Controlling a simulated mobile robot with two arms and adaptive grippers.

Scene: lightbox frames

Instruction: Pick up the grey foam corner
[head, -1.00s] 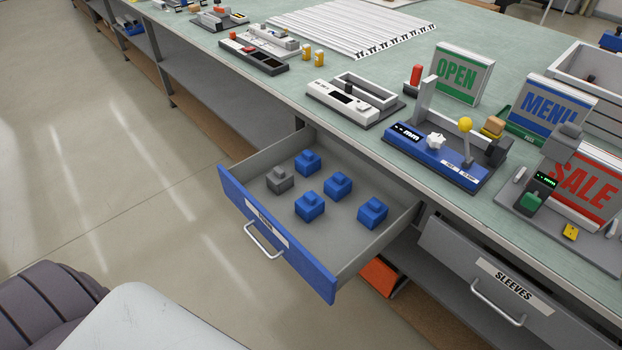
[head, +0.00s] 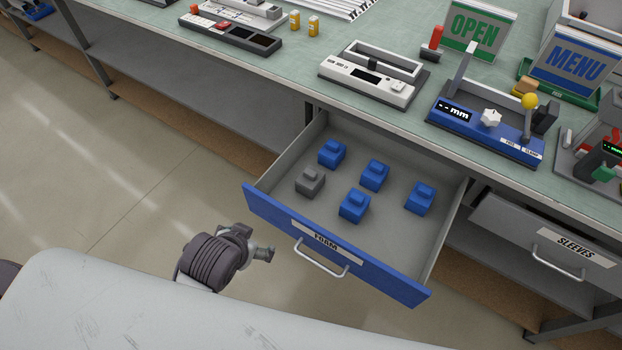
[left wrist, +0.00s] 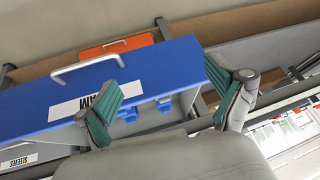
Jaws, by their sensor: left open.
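The grey foam corner (head: 310,181) sits in the open blue-fronted FOAM drawer (head: 335,252), at its left side in the head view. Blue foam corners share the drawer, one (head: 332,153) just behind the grey one and another (head: 354,206) to its right. The end of my left arm is outside the drawer, left of its front in the head view. In the left wrist view my left gripper (left wrist: 164,84) is open and empty, its green-padded fingers apart before the drawer front (left wrist: 150,75). The grey foam corner cannot be made out there. My right gripper is not in view.
The bench above the drawer holds a white device (head: 368,79), a blue gauge (head: 485,120) and OPEN and MENU signs. A shut SLEEVES drawer (head: 545,240) is to the right. The drawer handle (head: 322,259) sticks out in front. The floor on the left is clear.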

